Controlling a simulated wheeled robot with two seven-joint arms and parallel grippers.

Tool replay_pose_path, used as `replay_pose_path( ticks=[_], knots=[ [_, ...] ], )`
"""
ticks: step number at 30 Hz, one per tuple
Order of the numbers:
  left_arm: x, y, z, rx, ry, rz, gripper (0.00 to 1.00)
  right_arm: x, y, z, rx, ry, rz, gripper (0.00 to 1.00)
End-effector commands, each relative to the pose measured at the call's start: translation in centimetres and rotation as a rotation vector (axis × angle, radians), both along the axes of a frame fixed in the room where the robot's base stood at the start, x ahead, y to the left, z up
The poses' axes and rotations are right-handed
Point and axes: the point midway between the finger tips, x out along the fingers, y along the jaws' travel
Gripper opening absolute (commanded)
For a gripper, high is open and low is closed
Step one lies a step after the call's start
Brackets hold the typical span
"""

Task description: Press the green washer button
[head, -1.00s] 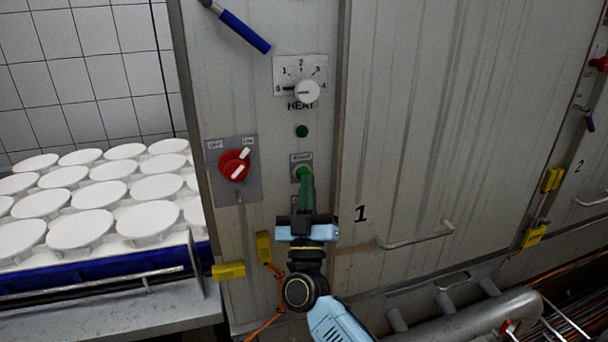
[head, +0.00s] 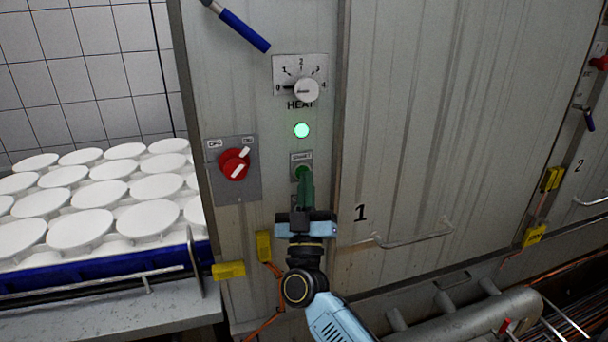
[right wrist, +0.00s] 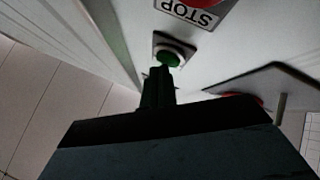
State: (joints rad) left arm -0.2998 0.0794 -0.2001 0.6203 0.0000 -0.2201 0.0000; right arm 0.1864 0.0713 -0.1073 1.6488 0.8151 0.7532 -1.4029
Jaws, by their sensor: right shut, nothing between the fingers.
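The green washer button (head: 301,170) sits on a small plate on the grey cabinet's panel, below a round indicator lamp (head: 302,130) that glows bright green. My right gripper (head: 306,180) is shut and empty, its fingertips at the button and covering its lower part. In the right wrist view the green button (right wrist: 171,58) shows just beyond the fingertips (right wrist: 160,72); I cannot tell whether it is pushed in. My left gripper is not in view.
A red rotary switch (head: 234,164) is left of the button, and a heat dial (head: 306,90) is above. A red button with a STOP label (right wrist: 198,12) shows in the right wrist view. White round moulds (head: 85,230) stand at the left. Cabinet door 1 (head: 450,130) is at the right.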

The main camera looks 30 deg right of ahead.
Motion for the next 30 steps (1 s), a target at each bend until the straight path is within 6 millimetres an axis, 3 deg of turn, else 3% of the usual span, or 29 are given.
replay_pose_path(
  ticks=[14,30],
  knots=[
    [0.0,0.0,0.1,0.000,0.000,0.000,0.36,0.1,-0.1,0.1,0.000,0.000,0.000,0.00],
    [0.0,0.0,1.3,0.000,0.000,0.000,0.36,-1.6,0.4,0.0,0.001,-0.001,0.000,0.00]
  ],
)
